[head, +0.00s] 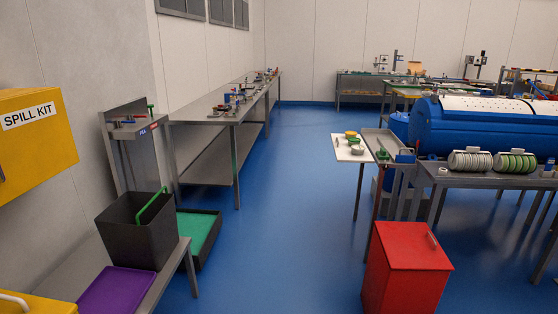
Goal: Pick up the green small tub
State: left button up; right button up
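Several small round items sit together on a small white-topped table (340,153) right of the middle of the head view. One has a yellow top (351,134). A small green item (353,141) is just below it in the picture, and a paler grey-green one (357,150) is nearest. They are too small to tell which is the green small tub. Neither of my grippers is in view.
A red lidded bin (405,270) stands in front, right of the middle. A black bin (138,232) and a purple tray (118,290) rest on a bench at left. A long grey table (205,108) runs along the left wall. Blue floor (290,210) is clear between.

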aim_at(351, 141)
jog(key=i, duration=4.1)
